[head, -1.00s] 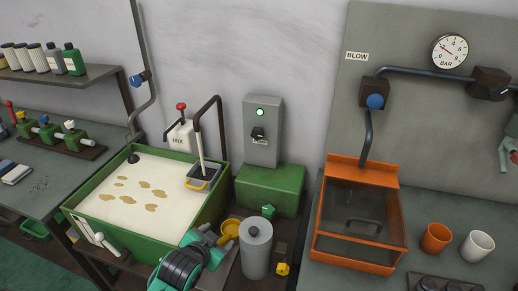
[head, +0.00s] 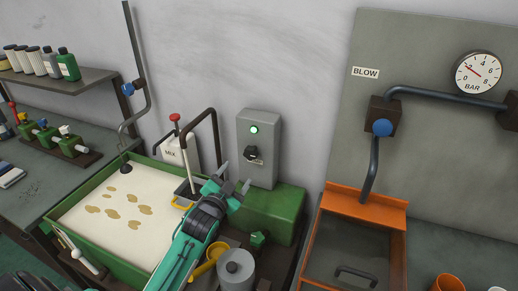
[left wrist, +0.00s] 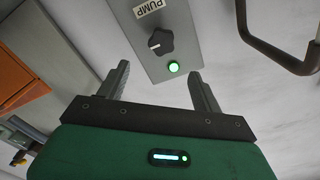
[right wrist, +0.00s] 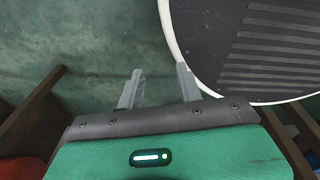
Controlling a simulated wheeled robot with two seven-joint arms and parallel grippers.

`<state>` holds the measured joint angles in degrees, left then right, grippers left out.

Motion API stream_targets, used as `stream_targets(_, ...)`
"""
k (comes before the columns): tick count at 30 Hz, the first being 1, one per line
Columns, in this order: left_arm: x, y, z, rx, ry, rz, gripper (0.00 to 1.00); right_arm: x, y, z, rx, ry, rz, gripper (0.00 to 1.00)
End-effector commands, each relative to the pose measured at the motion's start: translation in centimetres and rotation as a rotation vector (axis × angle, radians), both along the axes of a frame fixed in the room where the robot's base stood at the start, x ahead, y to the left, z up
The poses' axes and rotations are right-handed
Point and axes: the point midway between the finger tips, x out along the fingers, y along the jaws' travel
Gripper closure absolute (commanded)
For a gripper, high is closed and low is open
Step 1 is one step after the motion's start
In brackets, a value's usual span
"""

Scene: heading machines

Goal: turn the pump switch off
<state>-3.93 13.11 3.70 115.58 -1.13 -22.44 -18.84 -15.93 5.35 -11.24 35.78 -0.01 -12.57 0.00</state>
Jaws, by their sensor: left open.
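The pump switch is a black rotary knob (head: 252,153) on a grey box (head: 271,125) fixed to the wall, with a lit green lamp (head: 254,129) above it. In the left wrist view the knob (left wrist: 160,43) shows a white mark, beside the lit lamp (left wrist: 174,67) and a PUMP label (left wrist: 149,7). My left gripper (head: 235,176) is open and empty, just below and in front of the knob, apart from it. Its two fingers (left wrist: 161,82) stand either side of the box's end. My right gripper (right wrist: 157,82) is open and empty, over the floor.
A green pump block (head: 275,215) stands below the box. The green tank (head: 80,185) of pale fluid and a bent dark pipe (head: 213,125) are to the left. An orange box (head: 365,198) is to the right. A round dark plate (right wrist: 265,45) shows beneath my right gripper.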

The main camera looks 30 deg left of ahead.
Motion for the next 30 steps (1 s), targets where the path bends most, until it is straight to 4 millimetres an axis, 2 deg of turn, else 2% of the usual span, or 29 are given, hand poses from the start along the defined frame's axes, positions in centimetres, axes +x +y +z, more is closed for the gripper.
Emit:
stream_targets(6,3.3,0.2,0.4,-0.002,0.0,0.0,0.33,-3.3,1.3,1.0,0.013,0.039,-0.001,0.64)
stream_targets(9,5.2,0.2,0.4,-0.001,0.0,0.0,0.33,-4.1,2.1,1.5,0.022,0.049,-0.001,0.64)
stream_targets(13,7.6,0.4,0.4,-0.002,0.0,0.0,0.33,-3.7,2.3,2.1,0.024,0.044,0.0,0.64)
stream_targets(18,10.3,0.5,0.3,-0.002,0.0,0.0,0.33,-1.9,1.8,2.9,0.019,0.022,0.001,0.64)
stream_targets(21,11.6,0.6,0.2,-0.001,0.001,0.0,0.33,-1.4,1.4,3.2,0.015,0.016,0.0,0.64)
stream_targets(30,13.2,0.7,0.0,-0.001,0.002,-0.001,0.33,-2.1,0.9,3.4,0.009,0.024,-0.001,0.64)
